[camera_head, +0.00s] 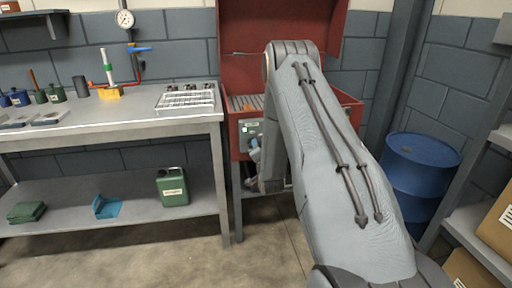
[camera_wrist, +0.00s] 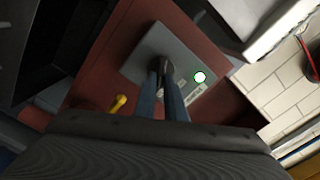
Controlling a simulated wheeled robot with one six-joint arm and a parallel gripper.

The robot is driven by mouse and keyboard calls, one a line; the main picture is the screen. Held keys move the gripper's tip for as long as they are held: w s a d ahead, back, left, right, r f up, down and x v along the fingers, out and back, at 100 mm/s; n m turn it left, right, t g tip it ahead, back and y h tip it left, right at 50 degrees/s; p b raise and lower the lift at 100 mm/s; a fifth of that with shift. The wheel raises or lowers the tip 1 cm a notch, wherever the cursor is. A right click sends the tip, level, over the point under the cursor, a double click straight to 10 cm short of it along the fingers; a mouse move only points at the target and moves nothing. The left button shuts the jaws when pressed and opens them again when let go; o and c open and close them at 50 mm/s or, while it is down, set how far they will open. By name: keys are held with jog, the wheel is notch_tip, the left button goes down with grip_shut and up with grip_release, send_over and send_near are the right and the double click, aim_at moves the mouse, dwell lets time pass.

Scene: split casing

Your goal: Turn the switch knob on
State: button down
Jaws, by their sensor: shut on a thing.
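The dark switch knob (camera_wrist: 166,65) is on a grey control panel (camera_wrist: 182,47) on the front of a red cabinet, in the wrist view. My gripper (camera_wrist: 163,78) reaches the panel with its two fingers close together, shut on the knob. The fingers hide much of the knob, and its exact angle cannot be told. In the head view the panel (camera_head: 244,129) also shows, but my arm hides the knob there.
The red cabinet (camera_head: 243,37) has its lid raised. A workbench (camera_head: 135,118) with small items stands to the left. A blue drum (camera_head: 420,160) and shelves with boxes (camera_head: 497,222) stand to the right. A yellow handle (camera_wrist: 118,103) is near the panel.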

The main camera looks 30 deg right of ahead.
jog(key=shift+m, duration=0.3)
jog(key=c, duration=1.8)
grip_release()
jog(key=shift+v, duration=3.9)
jog(key=shift+r, duration=0.1)
